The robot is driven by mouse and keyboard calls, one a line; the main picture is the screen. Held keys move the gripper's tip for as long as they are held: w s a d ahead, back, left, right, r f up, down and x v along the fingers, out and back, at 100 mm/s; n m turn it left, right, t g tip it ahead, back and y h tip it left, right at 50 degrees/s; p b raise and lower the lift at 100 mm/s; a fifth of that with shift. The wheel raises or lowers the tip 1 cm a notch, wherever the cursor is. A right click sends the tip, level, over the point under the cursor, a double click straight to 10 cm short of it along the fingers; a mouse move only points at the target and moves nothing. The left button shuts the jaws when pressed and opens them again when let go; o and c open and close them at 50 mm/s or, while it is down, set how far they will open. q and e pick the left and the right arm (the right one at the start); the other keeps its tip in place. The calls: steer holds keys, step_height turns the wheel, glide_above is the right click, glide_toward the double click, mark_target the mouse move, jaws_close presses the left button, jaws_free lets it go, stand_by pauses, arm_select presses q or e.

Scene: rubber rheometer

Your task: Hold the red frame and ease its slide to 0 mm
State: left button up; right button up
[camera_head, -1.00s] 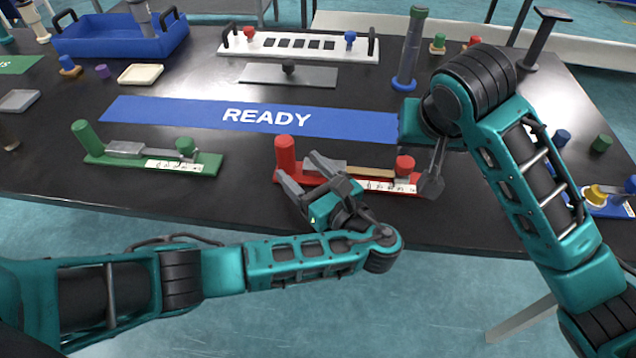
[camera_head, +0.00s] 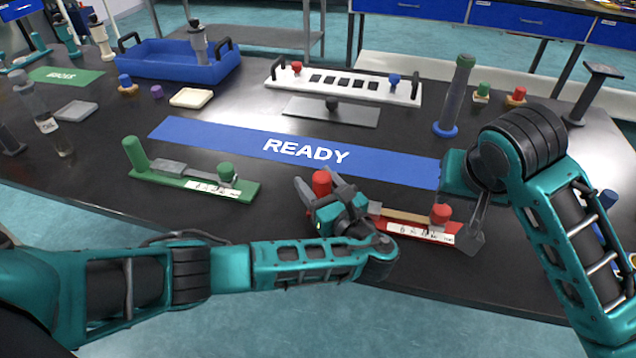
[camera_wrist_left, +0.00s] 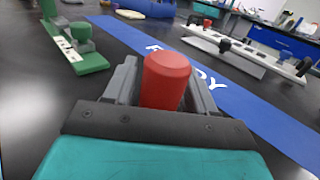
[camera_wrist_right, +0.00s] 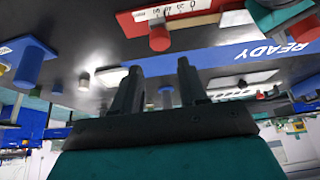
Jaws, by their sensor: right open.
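The red frame (camera_head: 455,240) lies near the table's front edge, with an upright red post (camera_head: 321,183) at its left end. A tan bar (camera_head: 405,215), a red knob (camera_head: 441,213) and a white scale strip (camera_head: 415,231) show on its right part; the scale reading is too small to read. My left gripper (camera_head: 323,190) has its fingers on both sides of the post (camera_wrist_left: 165,80); whether they press on it is unclear. My left wrist hides the frame's middle. My open right gripper (camera_head: 474,240) is empty beside the frame's right end; the right wrist view shows its spread fingers (camera_wrist_right: 158,85).
A similar green frame (camera_head: 190,183) lies to the left. The blue READY strip (camera_head: 220,138) lies behind both. A blue-based cylinder (camera_head: 455,95), a white rack (camera_head: 350,82) and a blue bin (camera_head: 180,65) stand further back. Table between the frames is bare.

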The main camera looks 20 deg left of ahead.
arm_select(q)
steer(key=c, duration=0.9)
steer(key=shift+c, duration=0.3)
arm_select(e)
steer(key=o, duration=0.4)
steer(key=n+g, duration=0.6)
steer(key=n, duration=0.3)
glide_toward(443, 208)
steer(key=shift+h, duration=0.4)
steer(key=f, duration=0.9)
steer(key=shift+s+a, duration=0.15)
steer(key=shift+a, duration=0.2)
jaws_close()
